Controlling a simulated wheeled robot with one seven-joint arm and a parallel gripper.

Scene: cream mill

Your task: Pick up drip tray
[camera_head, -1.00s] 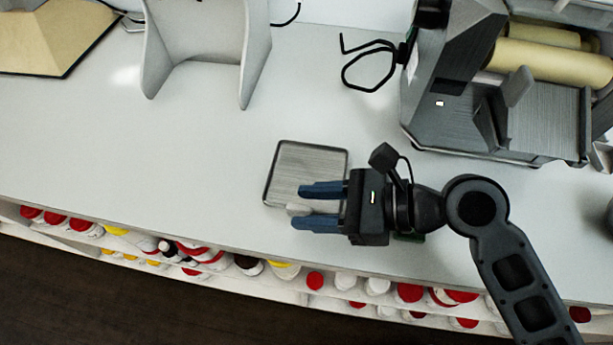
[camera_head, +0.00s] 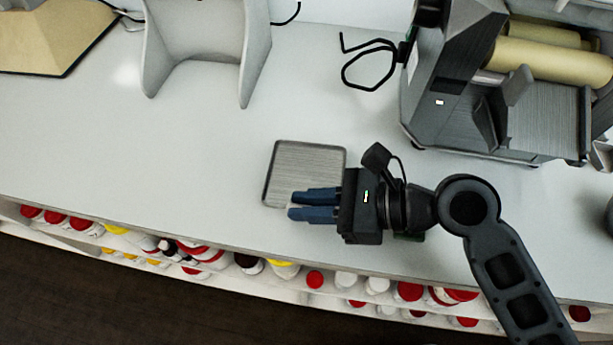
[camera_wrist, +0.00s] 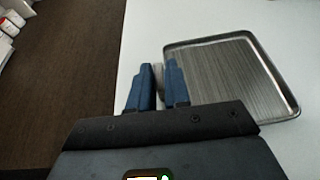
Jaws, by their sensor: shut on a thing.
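The drip tray (camera_head: 303,170) is a flat, square, brushed-metal tray with a thin raised rim, lying on the white counter. In the wrist view the drip tray (camera_wrist: 228,75) shows to the right of my fingers. My gripper (camera_head: 313,205) is at the tray's near edge, its blue fingers pointing left in the head view and overlapping the tray's near right corner. In the wrist view my gripper (camera_wrist: 158,84) is closed on a small light-grey piece, apparently part of the tray's near side. Where that piece joins the tray is hidden by a finger.
A grey machine with cream rollers (camera_head: 545,60) stands at the right, with a black cable (camera_head: 368,70) beside it. A pale stand (camera_head: 205,50) is at the back. A shelf of red-capped bottles (camera_head: 315,281) runs below the counter's front edge. The counter (camera_head: 180,150) left of the tray is clear.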

